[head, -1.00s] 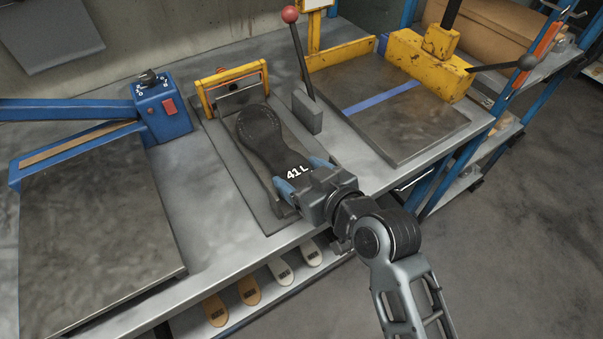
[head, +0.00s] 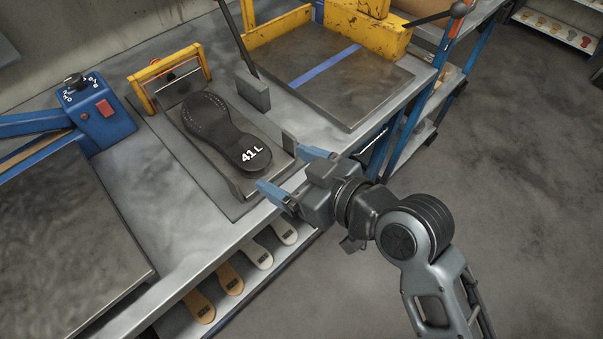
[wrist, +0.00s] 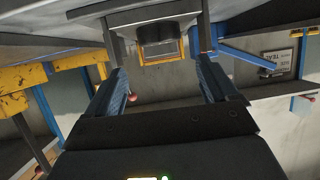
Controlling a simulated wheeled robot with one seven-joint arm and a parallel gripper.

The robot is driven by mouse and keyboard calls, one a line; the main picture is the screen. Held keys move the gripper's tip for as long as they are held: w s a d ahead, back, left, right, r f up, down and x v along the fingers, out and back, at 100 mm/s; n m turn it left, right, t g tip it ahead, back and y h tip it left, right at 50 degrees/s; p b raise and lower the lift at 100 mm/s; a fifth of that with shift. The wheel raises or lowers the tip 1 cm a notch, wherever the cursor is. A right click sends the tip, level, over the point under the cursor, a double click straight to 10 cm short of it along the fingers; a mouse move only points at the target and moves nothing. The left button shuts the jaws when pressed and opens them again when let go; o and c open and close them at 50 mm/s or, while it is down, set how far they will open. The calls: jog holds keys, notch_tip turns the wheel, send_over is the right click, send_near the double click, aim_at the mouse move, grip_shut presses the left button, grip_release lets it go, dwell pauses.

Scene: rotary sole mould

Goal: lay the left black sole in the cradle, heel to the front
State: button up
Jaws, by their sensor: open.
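The black sole (head: 222,128), marked 41 L on its heel, lies print up in the grey cradle (head: 274,143). Its heel is at the front, toward the bench edge, and its toe points back to the yellow frame. My gripper (head: 292,172) is open and empty just in front of the cradle, apart from the sole. Its two blue fingers are spread, one toward each front corner of the cradle.
A yellow frame (head: 170,80) stands behind the cradle. A grey block (head: 253,92) with a lever is to its right, and a blue control box (head: 100,110) to its left. Several tan and white soles (head: 230,278) lie on the shelf below. Floor at right is clear.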

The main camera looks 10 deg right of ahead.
jog(key=shift+v, duration=1.3)
jog(key=s+d+f+m+t+h, duration=0.1)
jog(key=s+d+f+m+h, duration=0.15)
jog(key=s+d, duration=0.4)
jog(key=s+d+f+m+t+h, duration=0.2)
jog(key=s+d+m+h, duration=0.1)
jog(key=s+d, duration=0.3)
jog(key=s+d+r+h, duration=0.1)
jog(key=s+r, duration=0.1)
jog(key=s, duration=0.3)
jog(key=s+d+r+m+h, duration=0.1)
jog(key=s+r, duration=0.1)
jog(key=s, duration=0.3)
jog(key=s+d+r+m+t+h, duration=0.1)
jog(key=s+r, duration=0.1)
jog(key=s, duration=0.4)
jog(key=shift+d+r, duration=0.3)
jog(key=shift+r, duration=0.05)
